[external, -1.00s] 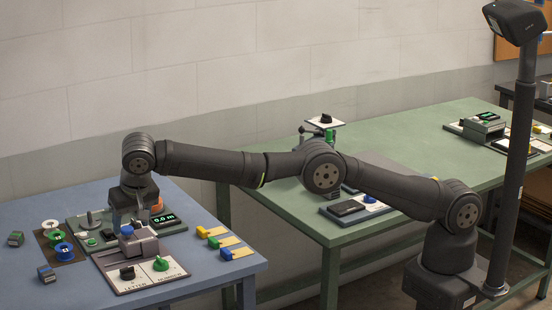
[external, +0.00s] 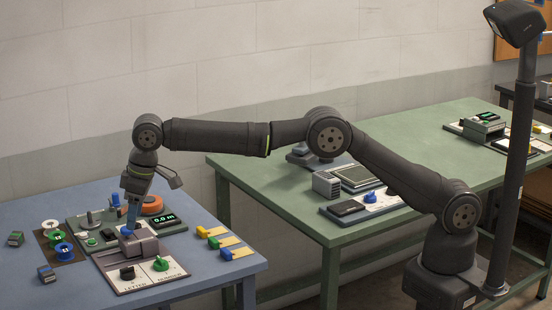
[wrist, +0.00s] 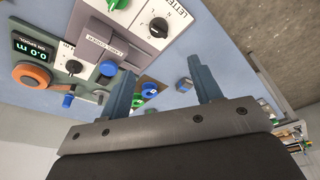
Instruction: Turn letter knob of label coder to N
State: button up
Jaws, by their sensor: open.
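The label coder is a white panel (external: 143,284) with a grey block (external: 140,246) behind it, on the blue table. Its black letter knob (external: 127,272) is at the panel's left, and shows in the wrist view (wrist: 158,27) beside the word LETTER. Letters ring the knob but are too small to read surely, so I cannot tell its setting. A green knob (external: 160,264) is on the right. My gripper (external: 131,220) is tilted above the coder's rear, close to its blue knob (external: 126,230). In the wrist view its blue fingers (wrist: 165,85) are apart with nothing held.
A green device with a 0.0 m display (external: 165,218) and an orange disc (external: 152,205) stands behind the coder. Yellow and blue tabbed pieces (external: 215,243) lie to the right. Blue and green spools (external: 63,250) and small blocks (external: 46,273) lie to the left.

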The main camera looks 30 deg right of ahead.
jog(key=w+d+n+g+y, duration=0.1)
jog(key=w+d+n, duration=0.15)
jog(key=n, duration=0.25)
jog(key=n+g+y, duration=0.1)
jog(key=n, duration=0.2)
send_near(128, 268)
jog(key=x, duration=0.9)
jog(key=shift+a, duration=0.1)
jog(key=c, duration=1)
